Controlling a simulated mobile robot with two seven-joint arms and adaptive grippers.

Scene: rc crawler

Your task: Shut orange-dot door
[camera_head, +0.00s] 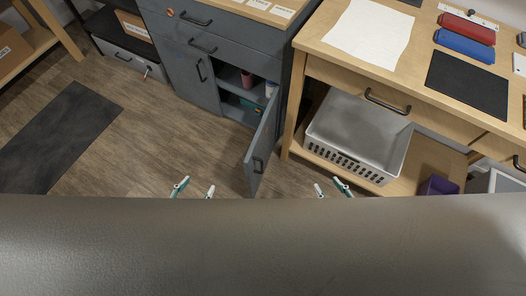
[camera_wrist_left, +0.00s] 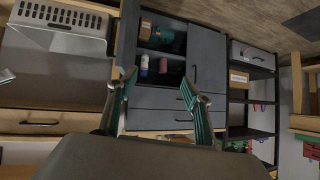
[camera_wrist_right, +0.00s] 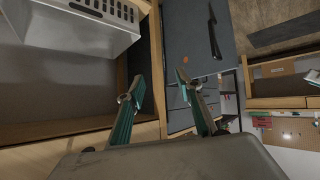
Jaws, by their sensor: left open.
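A grey cabinet stands at top centre in the head view, with one door (camera_head: 262,148) swung out toward me and a black handle on it. In the right wrist view a grey panel (camera_wrist_right: 190,35) with a black handle and an orange dot (camera_wrist_right: 184,59) shows ahead of the fingers; it appears to be this open door. In the head view my left gripper (camera_head: 192,188) is open and empty, to the left of the door's lower end. My right gripper (camera_head: 331,188) is open and empty, to its right. Neither appears to touch it.
The cabinet's other door (camera_head: 188,75) is closed. Cups and boxes sit on shelves in the open compartment (camera_wrist_left: 160,68). A wooden workbench (camera_head: 325,68) with a white basket (camera_head: 362,125) on its lower shelf stands to the right. The floor (camera_head: 150,140) left of the door is clear.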

